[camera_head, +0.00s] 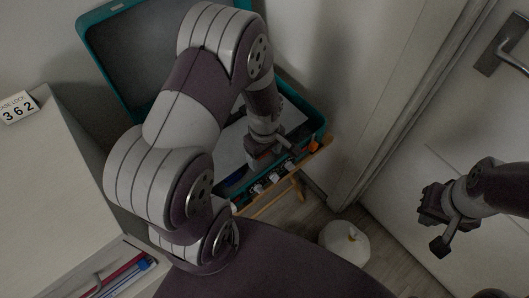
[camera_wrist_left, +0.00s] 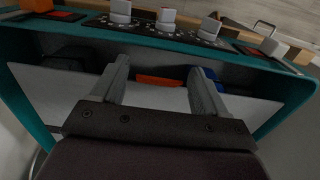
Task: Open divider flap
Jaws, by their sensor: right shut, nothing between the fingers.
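The teal case (camera_head: 322,122) stands open with its lid (camera_head: 98,52) raised at the back. A light grey divider flap (camera_head: 232,147) lies flat inside it; it also shows in the left wrist view (camera_wrist_left: 62,97). My left gripper (camera_head: 262,150) reaches down into the case over the flap, and my arm hides part of both. In the left wrist view its fingers (camera_wrist_left: 160,88) are apart, with nothing clearly held, near the flap's edge by the dial-side wall. Contact cannot be told. My right gripper (camera_head: 440,222) is shut and empty, away to the right near the door.
White dials (camera_wrist_left: 166,18) line the case's near edge. Orange (camera_wrist_left: 160,80) and blue (camera_wrist_left: 207,73) items show beyond the flap edge. The case rests on a wooden stand (camera_head: 296,187). A white bin (camera_head: 344,243), a door (camera_head: 470,120) and a code card (camera_head: 18,107) are around.

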